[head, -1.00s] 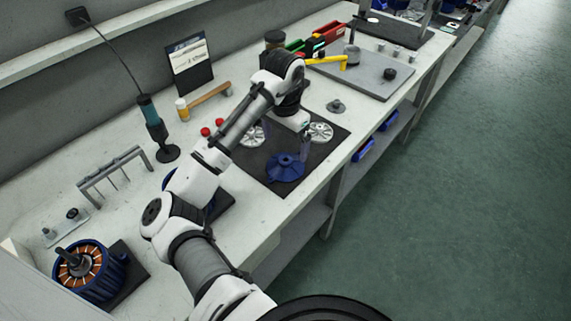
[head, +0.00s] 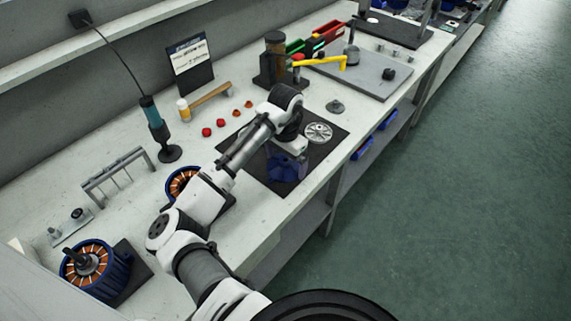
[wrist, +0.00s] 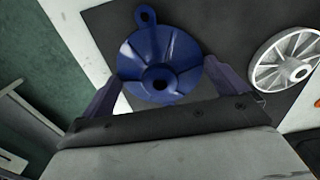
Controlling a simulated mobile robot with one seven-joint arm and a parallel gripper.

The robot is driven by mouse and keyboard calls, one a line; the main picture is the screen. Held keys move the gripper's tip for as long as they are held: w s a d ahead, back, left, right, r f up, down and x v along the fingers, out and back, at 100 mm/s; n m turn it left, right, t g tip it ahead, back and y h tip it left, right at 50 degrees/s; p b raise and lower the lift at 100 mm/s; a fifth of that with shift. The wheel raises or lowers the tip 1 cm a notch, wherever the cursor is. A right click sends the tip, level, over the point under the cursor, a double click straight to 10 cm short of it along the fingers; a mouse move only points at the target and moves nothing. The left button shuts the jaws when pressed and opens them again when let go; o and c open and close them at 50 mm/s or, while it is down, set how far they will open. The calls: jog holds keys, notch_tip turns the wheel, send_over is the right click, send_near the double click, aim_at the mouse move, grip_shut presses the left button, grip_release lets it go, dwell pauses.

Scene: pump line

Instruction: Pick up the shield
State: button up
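The shield is a blue, round, ribbed cone-like piece with a central hole and a small looped tab (wrist: 162,48). It lies on a dark mat, and in the head view the shield (head: 284,170) is partly covered by my arm. My gripper (wrist: 163,75) is open over it, with one finger on the left and one on the right of the shield's near part. I cannot tell whether the fingers touch it. In the head view my gripper (head: 288,156) is mostly hidden behind the wrist.
A silver spoked wheel (head: 318,132) lies on the same mat (head: 330,150), right of the shield. Red caps (head: 206,132), a blue-ringed copper stator (head: 181,183) and a teal screwdriver (head: 151,112) stand to the left. A grey plate (head: 365,78) lies farther back. The bench front edge is near.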

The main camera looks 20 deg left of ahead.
jog(key=c, duration=0.4)
jog(key=shift+o, duration=0.2)
jog(key=shift+r, duration=0.1)
notch_tip(320, 180, up, 20)
jog(key=b, duration=0.2)
